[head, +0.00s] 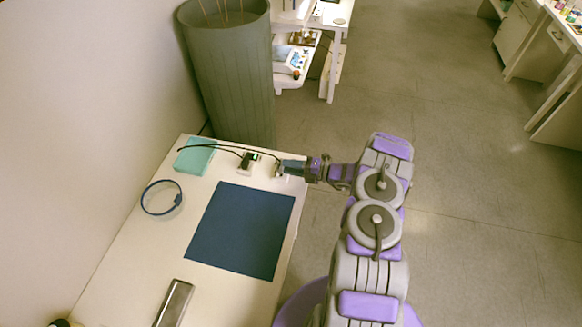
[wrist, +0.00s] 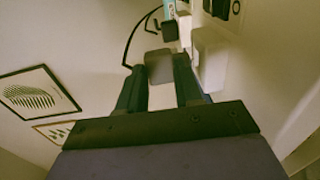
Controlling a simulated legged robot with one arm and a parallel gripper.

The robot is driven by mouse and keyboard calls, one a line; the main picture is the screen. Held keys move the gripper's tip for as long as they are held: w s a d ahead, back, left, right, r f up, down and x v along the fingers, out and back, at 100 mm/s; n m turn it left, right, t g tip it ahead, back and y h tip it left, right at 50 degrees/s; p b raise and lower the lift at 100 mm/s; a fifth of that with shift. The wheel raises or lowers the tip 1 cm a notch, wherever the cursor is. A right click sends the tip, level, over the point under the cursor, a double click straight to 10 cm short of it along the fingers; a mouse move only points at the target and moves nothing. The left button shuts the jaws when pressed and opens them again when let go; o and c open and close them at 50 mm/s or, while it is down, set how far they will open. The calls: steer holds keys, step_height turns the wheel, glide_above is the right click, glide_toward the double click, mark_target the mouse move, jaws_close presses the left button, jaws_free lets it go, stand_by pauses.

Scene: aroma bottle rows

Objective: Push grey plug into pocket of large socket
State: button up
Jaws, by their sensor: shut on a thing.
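My gripper (wrist: 160,64) is shut on the grey plug (wrist: 159,68), a small grey block between its two dark fingertips in the wrist view. A black cable (wrist: 128,42) curves up from beside the left fingertip. A white block (wrist: 208,60), perhaps the large socket, stands close to the right of the right finger; its pocket cannot be made out. In the head view my gripper (head: 284,167) is low at the table's far right edge. The plug is too small to tell clearly there. I cannot tell whether the plug touches the socket.
A black-and-white unit (head: 248,161) stands left of my gripper, with cables running to a teal block (head: 195,155). A dark blue mat (head: 242,230), a blue ring (head: 162,197) and a metal case (head: 174,303) lie on the white table (head: 135,262). A tall grey-green bin (head: 232,80) stands behind.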

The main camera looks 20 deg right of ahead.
steer(key=shift+f+b, duration=0.5)
steer(key=shift+f, duration=0.55)
steer(key=o, duration=1)
steer(key=shift+o, duration=0.6)
steer(key=shift+s, duration=0.1)
steer(key=shift+s+f, duration=0.1)
steer(key=p+v, duration=0.2)
steer(key=v, duration=1.5)
steer(key=shift+d, duration=0.4)
